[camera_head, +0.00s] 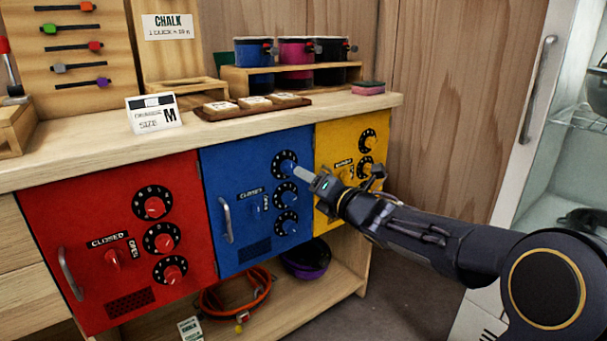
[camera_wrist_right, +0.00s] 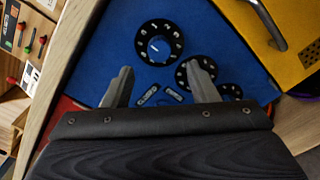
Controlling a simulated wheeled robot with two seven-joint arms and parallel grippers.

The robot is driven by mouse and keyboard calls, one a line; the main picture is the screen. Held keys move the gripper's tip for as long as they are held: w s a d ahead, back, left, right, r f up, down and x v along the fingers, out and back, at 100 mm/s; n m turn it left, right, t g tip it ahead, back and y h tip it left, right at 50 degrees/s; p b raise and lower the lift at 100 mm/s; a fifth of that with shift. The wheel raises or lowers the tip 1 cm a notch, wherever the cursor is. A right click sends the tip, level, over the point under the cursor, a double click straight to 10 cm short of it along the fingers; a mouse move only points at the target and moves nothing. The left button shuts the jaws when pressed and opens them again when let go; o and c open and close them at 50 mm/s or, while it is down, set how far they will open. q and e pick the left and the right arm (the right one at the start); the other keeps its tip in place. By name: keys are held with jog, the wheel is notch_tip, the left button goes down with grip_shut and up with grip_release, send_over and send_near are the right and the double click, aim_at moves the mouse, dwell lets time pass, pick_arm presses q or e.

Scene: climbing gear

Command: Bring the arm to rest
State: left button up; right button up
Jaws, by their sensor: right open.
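My right arm (camera_head: 420,235) reaches in from the right in the head view. Its gripper (camera_head: 312,178) is in front of the blue locker door (camera_head: 225,170), near the boundary with the yellow door (camera_head: 325,145). In the right wrist view the two fingers (camera_wrist_right: 160,75) are spread apart with nothing between them. A round black dial with a blue knob (camera_wrist_right: 158,45) shows beyond the gap, and other dials lie partly behind the right finger. Whether a fingertip touches the door is unclear. My left gripper is not in view.
A red locker door (camera_head: 80,240) stands left of the blue one. The counter (camera_head: 90,150) above holds a size card (camera_head: 153,114), a tray of chalk blocks (camera_head: 253,104) and a rack of pots (camera_head: 290,72). A glass-fronted cabinet (camera_head: 540,130) stands at right.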

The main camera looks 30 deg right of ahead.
jog(key=shift+s, duration=0.2)
dwell(0.4)
jog(key=s+a+f+m+g+y+p, duration=0.1)
jog(key=s+a+f+m+g, duration=0.4)
jog(key=s+m, duration=0.5)
jog(key=s+a+f+m+g+p, duration=0.1)
jog(key=s+a+f+m+g, duration=0.2)
jog(key=s+a+f+m, duration=0.45)
jog(key=s+a+f+m+g+y+p, duration=0.15)
jog(key=s+a+m+g, duration=0.25)
jog(key=s+m, duration=0.8)
notch_tip(320, 180, up, 37)
jog(key=a+p, duration=0.1)
jog(key=p, duration=3.6)
jog(key=shift+s+p, duration=0.3)
jog(key=shift+p, duration=0.05)
